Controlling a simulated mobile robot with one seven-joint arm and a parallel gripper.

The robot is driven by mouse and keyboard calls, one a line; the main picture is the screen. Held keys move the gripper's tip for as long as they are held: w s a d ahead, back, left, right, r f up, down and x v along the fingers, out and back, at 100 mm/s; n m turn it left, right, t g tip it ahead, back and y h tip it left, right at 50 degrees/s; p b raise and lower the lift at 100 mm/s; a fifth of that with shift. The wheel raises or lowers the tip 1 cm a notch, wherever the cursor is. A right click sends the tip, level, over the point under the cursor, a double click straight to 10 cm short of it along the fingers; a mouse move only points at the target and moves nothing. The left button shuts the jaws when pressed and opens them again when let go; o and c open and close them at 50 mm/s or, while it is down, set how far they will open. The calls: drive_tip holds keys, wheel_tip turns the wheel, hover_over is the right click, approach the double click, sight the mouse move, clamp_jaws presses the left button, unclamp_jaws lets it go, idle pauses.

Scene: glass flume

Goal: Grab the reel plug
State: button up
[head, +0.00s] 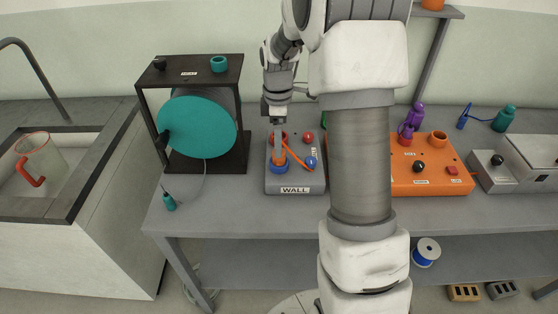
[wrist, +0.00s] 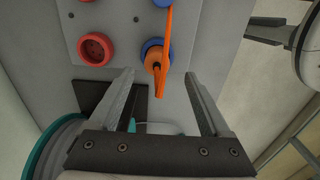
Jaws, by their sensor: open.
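The reel is a teal disc (head: 197,127) in a dark frame on the left of the bench. A thin pale cord runs from it to a small teal plug (head: 169,203) near the bench's front left edge. In the wrist view the reel's teal rim (wrist: 42,150) shows at lower left; the teal plug is not visible there. My gripper (head: 279,158) is over the grey WALL box (head: 295,190), right of the reel and apart from the teal plug. In the wrist view my open gripper (wrist: 160,76) has its fingers either side of an orange plug (wrist: 154,60) at a blue socket.
The WALL box also has a red socket (wrist: 96,49); an orange cable leaves its orange plug. An orange box (head: 432,178) with a purple plug stands to the right, beside a grey device (head: 520,165).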

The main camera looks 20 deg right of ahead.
drive_tip(key=f, duration=0.5)
drive_tip(key=shift+w+d+f, duration=0.2)
drive_tip(key=shift+f, duration=0.2)
clamp_jaws()
